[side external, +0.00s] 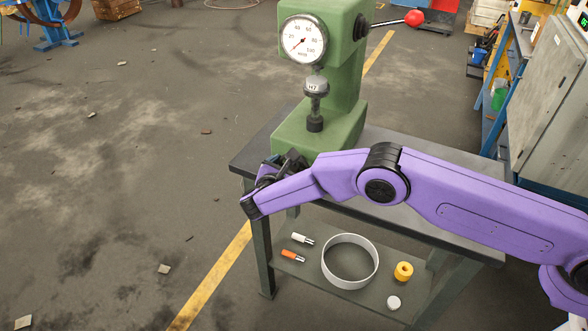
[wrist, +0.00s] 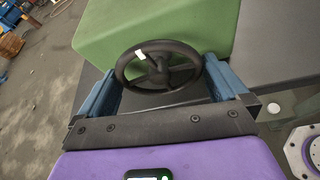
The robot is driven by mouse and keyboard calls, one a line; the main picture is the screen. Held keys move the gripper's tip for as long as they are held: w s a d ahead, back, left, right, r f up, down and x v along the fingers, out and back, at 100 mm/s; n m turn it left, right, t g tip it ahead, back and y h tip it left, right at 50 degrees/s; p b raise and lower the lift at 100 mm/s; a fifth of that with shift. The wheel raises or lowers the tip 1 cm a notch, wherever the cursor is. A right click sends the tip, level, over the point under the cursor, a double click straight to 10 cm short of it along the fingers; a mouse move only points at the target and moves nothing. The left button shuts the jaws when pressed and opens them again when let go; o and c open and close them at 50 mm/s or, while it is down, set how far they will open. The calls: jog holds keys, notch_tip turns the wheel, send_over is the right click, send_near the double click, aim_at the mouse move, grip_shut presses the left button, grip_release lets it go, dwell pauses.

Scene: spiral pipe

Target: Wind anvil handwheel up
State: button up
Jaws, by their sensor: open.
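The green hardness tester (side external: 345,85) stands on the grey bench, with a round white dial gauge (side external: 303,40) on its front. Below the dial are a grey fitting marked 147 (side external: 316,88) and a short dark cylinder (side external: 315,124); I cannot tell whether the cylinder is the anvil. The black handwheel (wrist: 158,78) shows in the wrist view in front of the green base, with a white mark on its rim. My gripper (wrist: 160,64) is open, with one blue finger on each side of the wheel. Contact is not clear. In the side view my gripper (side external: 280,168) largely hides the wheel.
The bench top (side external: 415,145) extends right under my arm. Its lower shelf holds a pale ring (side external: 350,285), a yellow spool (side external: 403,271), a white disc (side external: 394,303) and two small cylinders (side external: 293,256). A grey cabinet (side external: 548,110) stands right. Floor at left is open.

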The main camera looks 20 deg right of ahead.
jog(key=shift+w+d+f, duration=0.15)
jog(key=shift+w+d, duration=0.1)
jog(key=c, duration=0.6)
jog(key=shift+m+t+y, duration=0.5)
jog(key=shift+m+t, duration=0.1)
jog(key=shift+m, duration=0.5)
